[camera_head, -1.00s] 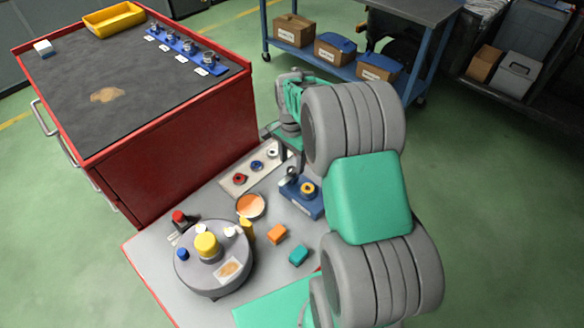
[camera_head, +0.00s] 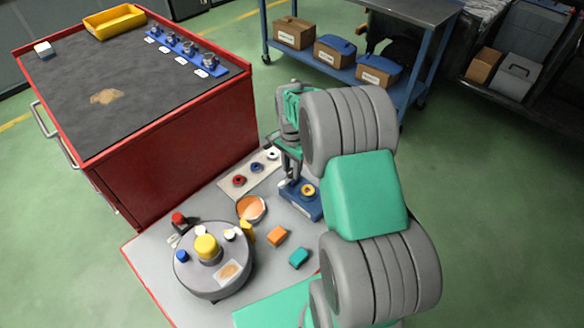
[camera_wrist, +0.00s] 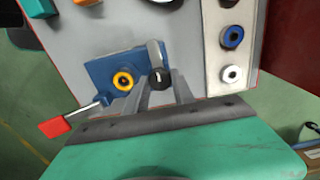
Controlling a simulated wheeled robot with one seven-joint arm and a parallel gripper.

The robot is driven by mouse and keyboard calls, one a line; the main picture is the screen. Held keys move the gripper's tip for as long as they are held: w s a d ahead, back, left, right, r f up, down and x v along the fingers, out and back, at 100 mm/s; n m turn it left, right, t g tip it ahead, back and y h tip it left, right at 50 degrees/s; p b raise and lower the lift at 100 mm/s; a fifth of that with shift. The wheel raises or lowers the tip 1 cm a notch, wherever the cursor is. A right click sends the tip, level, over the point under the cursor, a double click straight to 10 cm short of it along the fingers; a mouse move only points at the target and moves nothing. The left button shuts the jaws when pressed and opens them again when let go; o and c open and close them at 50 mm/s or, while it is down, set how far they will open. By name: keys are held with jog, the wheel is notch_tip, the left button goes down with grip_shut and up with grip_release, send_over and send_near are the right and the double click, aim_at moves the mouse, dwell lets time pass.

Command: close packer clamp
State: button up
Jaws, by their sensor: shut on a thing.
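The packer clamp (camera_head: 308,207) is a blue block with a yellow ring on the light grey worktop. In the wrist view, the blue block (camera_wrist: 98,72) and its yellow ring lie just beyond my fingers. A grey lever with a dark round knob (camera_wrist: 158,79) stands beside the ring. My gripper (camera_wrist: 156,95) is shut on this lever, a finger on each side of the knob. In the head view, my gripper (camera_head: 291,178) is at the clamp's upper left, partly hidden by my arm.
A pale strip with red, blue and white rings (camera_head: 251,184) lies close to the clamp. A round grey drum (camera_head: 213,278), an orange dish (camera_head: 251,208), and orange (camera_head: 277,236) and teal (camera_head: 299,258) blocks stand nearby. A red cabinet (camera_head: 190,140) rises behind.

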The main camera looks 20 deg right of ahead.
grip_shut()
jog(key=shift+n, duration=0.3)
jog(key=n, duration=0.2)
jog(key=shift+r+n+p, duration=0.1)
jog(key=shift+n+p, duration=0.2)
jog(key=shift+p, duration=0.1)
jog(key=n+p, duration=0.1)
jog(key=n, duration=0.9)
jog(key=shift+p, duration=0.3)
jog(key=n, duration=0.4)
jog(key=shift+n, duration=0.4)
jog(key=o, duration=1)
grip_release()
